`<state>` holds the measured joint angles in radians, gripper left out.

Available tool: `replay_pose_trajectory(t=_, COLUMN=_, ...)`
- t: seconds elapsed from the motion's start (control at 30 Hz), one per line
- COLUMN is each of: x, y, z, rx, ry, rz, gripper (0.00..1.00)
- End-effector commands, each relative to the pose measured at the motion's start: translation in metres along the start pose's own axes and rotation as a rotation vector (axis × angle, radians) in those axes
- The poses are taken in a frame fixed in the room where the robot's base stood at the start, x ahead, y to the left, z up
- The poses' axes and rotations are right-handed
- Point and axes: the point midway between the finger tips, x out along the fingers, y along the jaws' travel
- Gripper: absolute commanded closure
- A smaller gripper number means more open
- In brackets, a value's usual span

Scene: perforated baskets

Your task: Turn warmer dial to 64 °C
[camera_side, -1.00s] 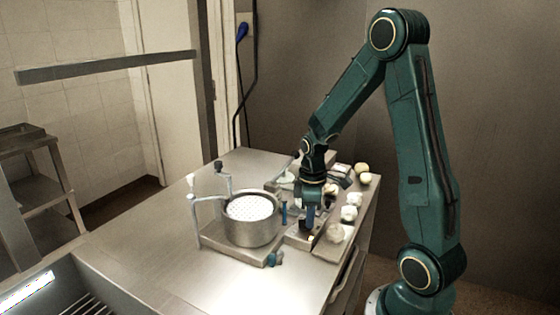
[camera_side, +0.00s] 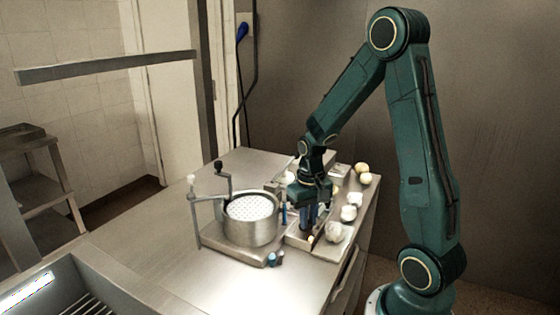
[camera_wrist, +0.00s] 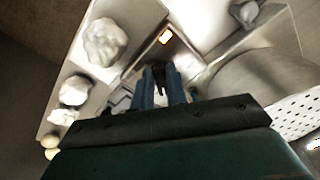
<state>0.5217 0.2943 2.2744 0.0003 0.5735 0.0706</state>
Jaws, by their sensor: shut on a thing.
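My gripper (camera_side: 309,220) points down over a low steel unit at the right part of the bench, which I take to be the warmer (camera_side: 300,239). In the wrist view my gripper's two blue fingers (camera_wrist: 160,82) are close together around a small dark piece, apparently the dial (camera_wrist: 158,78). The fingers hide most of it, so its pointer and marks cannot be read.
A round pot with a perforated white basket (camera_side: 250,208) and a crank stands just left of the gripper. Several white lumps (camera_side: 349,213) and yellowish round pieces (camera_side: 363,173) lie along the right edge. The bench front left (camera_side: 165,255) is clear.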

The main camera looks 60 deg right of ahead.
Motion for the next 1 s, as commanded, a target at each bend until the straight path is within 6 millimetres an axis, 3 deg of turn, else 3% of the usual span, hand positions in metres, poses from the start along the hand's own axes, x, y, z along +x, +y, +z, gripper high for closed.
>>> replay_pose_trajectory(t=0.5, x=-0.0014, y=-0.0044, z=-0.0018, rx=0.397, ry=0.003, rz=-0.001, gripper=1.0)
replay_pose_trajectory(t=1.0, x=-0.0015, y=-0.0051, z=-0.0024, rx=0.472, ry=0.004, rz=-0.001, gripper=1.0)
